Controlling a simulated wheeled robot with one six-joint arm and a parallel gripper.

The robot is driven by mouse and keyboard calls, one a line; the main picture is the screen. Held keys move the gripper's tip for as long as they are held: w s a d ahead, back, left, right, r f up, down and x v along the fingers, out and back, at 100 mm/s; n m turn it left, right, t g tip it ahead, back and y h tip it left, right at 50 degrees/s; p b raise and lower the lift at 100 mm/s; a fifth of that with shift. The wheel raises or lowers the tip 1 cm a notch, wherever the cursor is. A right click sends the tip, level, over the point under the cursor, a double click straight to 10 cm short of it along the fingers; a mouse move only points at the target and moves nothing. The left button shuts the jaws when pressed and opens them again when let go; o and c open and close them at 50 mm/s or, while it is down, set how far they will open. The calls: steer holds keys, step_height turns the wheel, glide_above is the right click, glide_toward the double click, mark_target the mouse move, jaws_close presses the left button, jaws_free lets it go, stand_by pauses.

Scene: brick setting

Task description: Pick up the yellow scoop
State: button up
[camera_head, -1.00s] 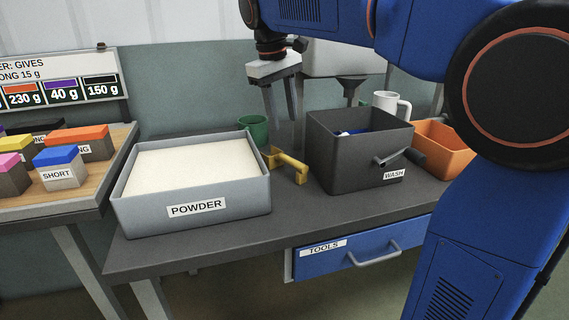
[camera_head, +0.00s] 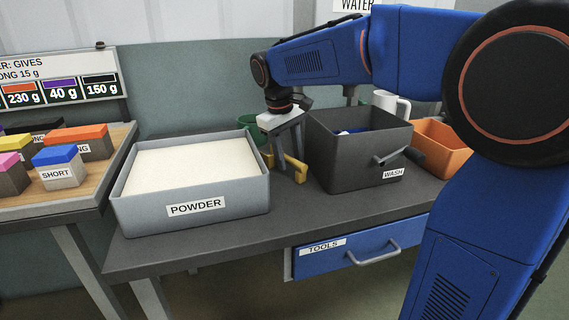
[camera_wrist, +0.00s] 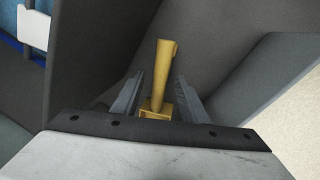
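The yellow scoop (camera_head: 297,168) lies on the dark tabletop between the powder tray and the wash bin, partly hidden behind my gripper in the head view. My gripper (camera_head: 291,165) points down over it, its fingers in front of the scoop. In the wrist view the scoop (camera_wrist: 165,76) lies between the two apart fingers of my gripper (camera_wrist: 157,90), its handle pointing away. A gap shows between the scoop and each finger, so the gripper is open.
The grey powder tray (camera_head: 246,197) is close on the left, full of pale powder. The dark wash bin (camera_head: 335,165) with a handle stands close on the right. A green cup (camera_head: 250,124) stands behind. An orange bin (camera_head: 450,147) and a white mug (camera_head: 402,104) are farther right.

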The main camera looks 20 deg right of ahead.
steer(key=shift+w+d+f, duration=0.1)
steer(key=shift+d+f, duration=0.05)
steer(key=shift+f, duration=0.75)
jaws_close()
steer(key=shift+r, duration=0.2)
